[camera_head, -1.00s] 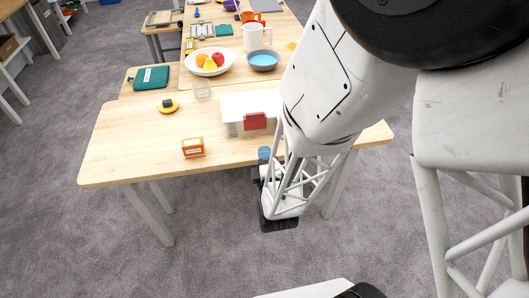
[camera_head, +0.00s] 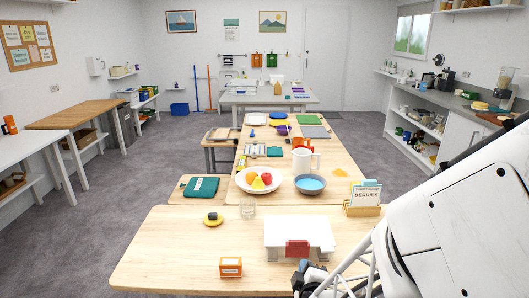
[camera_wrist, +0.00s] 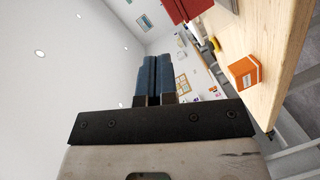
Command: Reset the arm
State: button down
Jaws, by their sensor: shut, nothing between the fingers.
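My gripper shows in the wrist view (camera_wrist: 155,80) with its two blue fingers closed together and nothing between them. In the head view my gripper (camera_head: 305,272) is at the lower right of centre, by the near edge of the wooden table (camera_head: 160,262). It appears beside the white box with a red front tab (camera_head: 290,232); I cannot tell the exact gap. My white arm covers the lower right corner of the head view.
An orange box (camera_head: 230,267) stands near the table's front edge. Behind are a glass (camera_head: 248,208), a fruit bowl (camera_head: 245,184), a blue bowl (camera_head: 310,184), a white pitcher (camera_head: 301,160) and a berries card holder (camera_head: 362,209). The table's left front is clear.

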jog(key=s+d+r+m+g, duration=0.3)
jog(key=s+r+m+g, duration=0.3)
jog(key=s+r, duration=0.3)
jog(key=s+d+r+m+g, duration=0.4)
jog(key=s+r+m+g, duration=0.3)
jog(key=s+r, duration=0.3)
jog(key=shift+s+m, duration=0.5)
jog(key=shift+s, duration=0.75)
